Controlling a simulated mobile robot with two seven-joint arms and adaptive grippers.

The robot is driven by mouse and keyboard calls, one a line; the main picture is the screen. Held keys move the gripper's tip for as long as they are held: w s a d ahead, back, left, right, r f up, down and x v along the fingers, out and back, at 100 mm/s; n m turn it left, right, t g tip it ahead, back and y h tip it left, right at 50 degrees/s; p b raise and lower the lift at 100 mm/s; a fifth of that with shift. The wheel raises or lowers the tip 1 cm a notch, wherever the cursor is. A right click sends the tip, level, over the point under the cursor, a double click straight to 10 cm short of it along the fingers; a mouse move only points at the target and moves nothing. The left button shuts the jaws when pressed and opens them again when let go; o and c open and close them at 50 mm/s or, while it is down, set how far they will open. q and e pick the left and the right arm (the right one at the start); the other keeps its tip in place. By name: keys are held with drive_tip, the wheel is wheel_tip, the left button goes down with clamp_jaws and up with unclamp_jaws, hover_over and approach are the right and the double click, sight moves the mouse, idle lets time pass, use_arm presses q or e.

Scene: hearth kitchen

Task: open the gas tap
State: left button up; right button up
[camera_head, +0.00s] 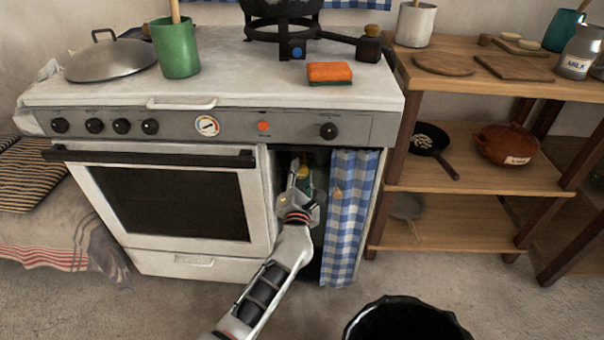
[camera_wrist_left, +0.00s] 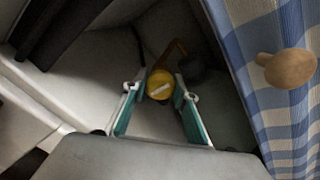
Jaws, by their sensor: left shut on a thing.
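The gas tap is a round yellow knob (camera_wrist_left: 160,84) with a pale bar across its face, inside the compartment at the right of the stove. A brown pipe shows beside it in the left wrist view. My left gripper (camera_wrist_left: 157,92) is shut on the knob, with a teal-lined finger on each side of it. In the head view my left arm reaches into the compartment, and the yellow knob (camera_head: 304,172) shows small beyond the gripper. My right gripper is not in view.
A blue checked curtain (camera_head: 348,215) with a wooden knob (camera_wrist_left: 287,69) hangs just right of the gripper. The white stove's oven door (camera_head: 253,205) is at the left. A black bin (camera_head: 405,322) stands on the floor in front.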

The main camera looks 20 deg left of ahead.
use_arm(q)
drive_tip(key=shift+n, duration=0.3)
drive_tip(key=o, duration=1.1)
drive_tip(key=v, duration=0.7)
drive_tip(key=shift+s+d+r, duration=0.1)
drive_tip(key=shift+s+d, duration=0.05)
drive_tip(key=shift+s, duration=0.1)
